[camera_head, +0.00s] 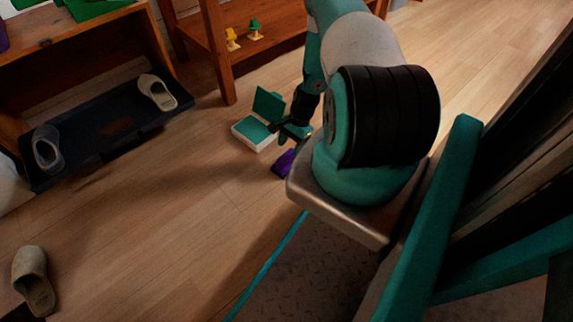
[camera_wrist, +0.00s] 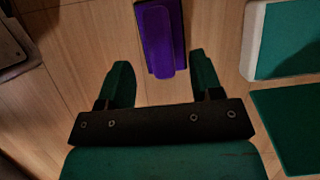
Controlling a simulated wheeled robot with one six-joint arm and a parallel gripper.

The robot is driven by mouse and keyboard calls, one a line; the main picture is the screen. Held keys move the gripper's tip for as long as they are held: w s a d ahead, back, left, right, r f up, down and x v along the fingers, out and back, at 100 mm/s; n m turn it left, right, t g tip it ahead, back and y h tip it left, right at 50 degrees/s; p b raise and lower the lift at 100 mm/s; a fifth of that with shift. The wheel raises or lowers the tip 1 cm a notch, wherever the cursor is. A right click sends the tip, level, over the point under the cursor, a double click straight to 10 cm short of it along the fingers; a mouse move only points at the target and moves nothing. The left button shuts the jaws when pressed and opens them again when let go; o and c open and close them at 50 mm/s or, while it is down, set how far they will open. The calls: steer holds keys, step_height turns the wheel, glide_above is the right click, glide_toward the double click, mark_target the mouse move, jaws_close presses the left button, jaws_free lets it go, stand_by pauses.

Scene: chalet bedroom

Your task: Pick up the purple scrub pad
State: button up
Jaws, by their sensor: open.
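The purple scrub pad (camera_wrist: 157,40) lies on the wooden floor. In the wrist view it is at the top centre, just beyond my fingertips and roughly in line with the gap between them. My gripper (camera_wrist: 162,80) is open and empty, with its two green fingers on either side of that gap. In the head view the pad (camera_head: 284,164) shows as a small purple patch beside my gripper (camera_head: 292,136), partly hidden by my arm.
A white and green open box (camera_head: 253,133) sits close beside the pad; it also shows at the right of the wrist view (camera_wrist: 254,40). A wooden shelf (camera_head: 228,75) stands behind. A dark tray (camera_head: 100,140) holds shoes at left.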

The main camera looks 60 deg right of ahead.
mark_target(287, 155)
steer(key=b+x, duration=0.4)
steer(key=x, duration=0.1)
steer(key=shift+f, duration=0.15)
steer(key=c, duration=1)
steer(key=shift+r, duration=0.2)
step_height(287, 155, up, 20)
steer(key=p, duration=1.1)
